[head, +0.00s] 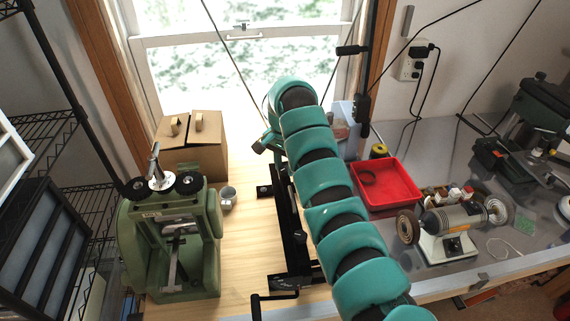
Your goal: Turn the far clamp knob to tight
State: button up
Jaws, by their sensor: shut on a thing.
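A black clamp frame (281,215) stands on the wooden bench top, running from the front edge toward the window. A crank handle (272,297) and a small dial plate (285,281) show at its near end. A short black foot (264,191) sticks out to its left. My teal arm crosses over the frame and bends down at its far end. The arm hides the far part of the frame, and I cannot make out the far clamp knob.
A green rolling mill (168,245) and a grey cup (228,198) stand to the left. A cardboard box (193,150) is behind them. A red tray (386,184) and a bench grinder (447,230) are on the right.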

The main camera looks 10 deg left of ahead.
jog(key=m, duration=0.3)
jog(key=shift+a+m, duration=0.1)
jog(key=shift+m, duration=1.1)
jog(key=shift+m+b, duration=1.15)
jog(key=shift+m, duration=1.05)
jog(key=o, duration=1)
jog(key=shift+c, duration=0.2)
